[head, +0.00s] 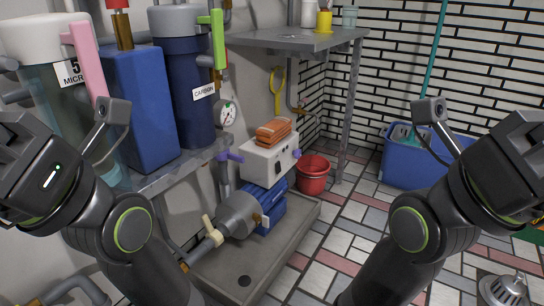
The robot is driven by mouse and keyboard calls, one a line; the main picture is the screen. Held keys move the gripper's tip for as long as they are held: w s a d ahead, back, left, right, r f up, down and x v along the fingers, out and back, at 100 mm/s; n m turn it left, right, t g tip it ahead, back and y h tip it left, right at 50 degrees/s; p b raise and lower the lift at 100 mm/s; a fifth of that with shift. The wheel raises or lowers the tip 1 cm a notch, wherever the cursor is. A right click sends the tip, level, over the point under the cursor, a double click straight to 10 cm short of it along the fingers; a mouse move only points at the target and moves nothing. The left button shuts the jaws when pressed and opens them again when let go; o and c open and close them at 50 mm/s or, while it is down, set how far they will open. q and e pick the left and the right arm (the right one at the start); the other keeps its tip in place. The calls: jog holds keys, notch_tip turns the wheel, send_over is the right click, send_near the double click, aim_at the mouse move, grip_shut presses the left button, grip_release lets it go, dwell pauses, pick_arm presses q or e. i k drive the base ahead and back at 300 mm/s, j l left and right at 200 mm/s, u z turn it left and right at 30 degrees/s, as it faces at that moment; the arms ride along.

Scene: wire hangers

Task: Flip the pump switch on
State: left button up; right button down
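The pump (240,212) has a round grey body and a blue ribbed motor, and lies on a low grey plinth. A white control box (261,163) sits just above and behind the motor. A small dark patch that may be the switch (278,168) shows on its front, with a purple knob at its right end. The switch is too small for me to read its position. My arms rise at both sides of the head view, bent, with both wrists near the picture's side edges and far from the box. The fingers of both grippers are out of sight.
Orange folded cloths or sponges (273,131) lie on the box. Filter housings and a blue tank (139,110) stand at left on a grey shelf (180,170). A red bucket (312,175) stands right of the box. A blue bin (405,165) stands farther right. Tiled floor between is clear.

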aim_at(278, 169)
jog(key=i+l+u, duration=0.2)
jog(key=u, duration=0.2)
jog(key=i+l+u, duration=0.15)
jog(key=u, duration=0.25)
jog(key=i+l+u, duration=0.1)
jog(key=l+u, duration=0.3)
